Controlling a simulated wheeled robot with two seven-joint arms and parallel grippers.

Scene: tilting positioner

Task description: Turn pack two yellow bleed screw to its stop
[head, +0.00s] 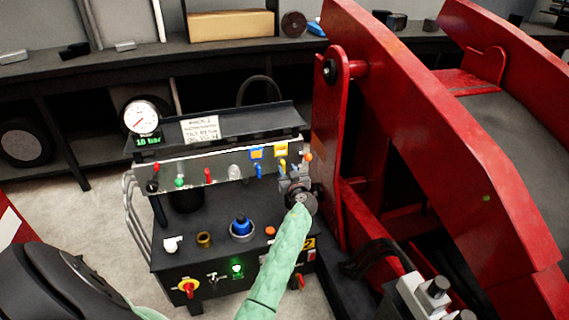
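The hydraulic bench stands in front of me, with a sloped panel (220,172) carrying a row of small coloured controls. A yellow tag (281,149) is on the panel's right part, and a small yellow screw or handle (283,165) shows just below it. My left gripper (289,180) is at the panel's right end, close below the yellow part. Its wrist hides much of the gripper, and I cannot tell whether the fingers touch the yellow part or are open or shut.
A blue tag (256,153) and blue handle (259,170) sit just left of the yellow ones. A gauge (142,117) above a display reads 10 bar. A large red tilting frame (420,130) rises close on the right. Grey floor (90,215) is clear at left.

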